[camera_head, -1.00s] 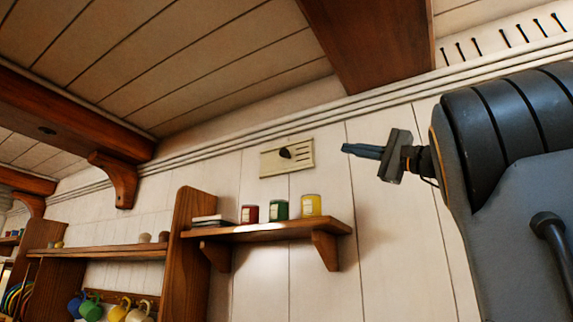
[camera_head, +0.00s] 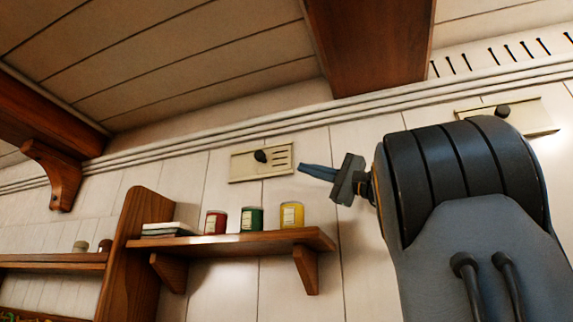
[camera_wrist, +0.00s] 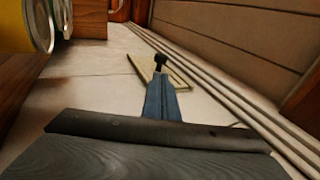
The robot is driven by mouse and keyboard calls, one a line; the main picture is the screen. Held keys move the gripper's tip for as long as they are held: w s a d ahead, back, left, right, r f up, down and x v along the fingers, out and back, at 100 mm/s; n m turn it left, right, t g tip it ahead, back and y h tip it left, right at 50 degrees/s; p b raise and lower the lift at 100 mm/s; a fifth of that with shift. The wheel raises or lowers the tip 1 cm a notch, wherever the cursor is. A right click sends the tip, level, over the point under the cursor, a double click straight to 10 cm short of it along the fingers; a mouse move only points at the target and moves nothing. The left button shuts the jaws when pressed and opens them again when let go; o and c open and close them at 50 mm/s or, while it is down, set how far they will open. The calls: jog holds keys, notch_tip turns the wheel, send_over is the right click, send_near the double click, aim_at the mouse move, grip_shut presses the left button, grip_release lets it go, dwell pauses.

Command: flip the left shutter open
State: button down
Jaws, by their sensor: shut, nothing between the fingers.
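The left shutter is a cream plate (camera_head: 246,168) on the white wall, above a small shelf. It has a dark knob (camera_head: 260,156) near its middle and a few dark slots to the right of the knob. My gripper (camera_head: 300,167) is shut and empty, its blue fingers pointing left, just off the plate's right end in the head view. In the wrist view the plate (camera_wrist: 141,66) and its knob (camera_wrist: 160,59) lie just beyond the fingertips (camera_wrist: 160,78). Whether the fingers touch the plate cannot be told; they appear apart from the knob.
The wooden shelf (camera_head: 225,242) below holds red (camera_head: 215,222), green (camera_head: 251,219) and yellow (camera_head: 291,215) tins and a stack of books (camera_head: 166,229). A second plate with a knob (camera_head: 502,110) is on the right. Moulding and a ceiling beam (camera_head: 370,45) run above.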

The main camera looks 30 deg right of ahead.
aim_at(263, 157)
jog(key=p+x, duration=0.7)
jog(key=x, duration=0.6)
jog(key=shift+w+r, duration=0.1)
jog(key=shift+a, duration=0.1)
jog(key=shift+w, duration=0.15)
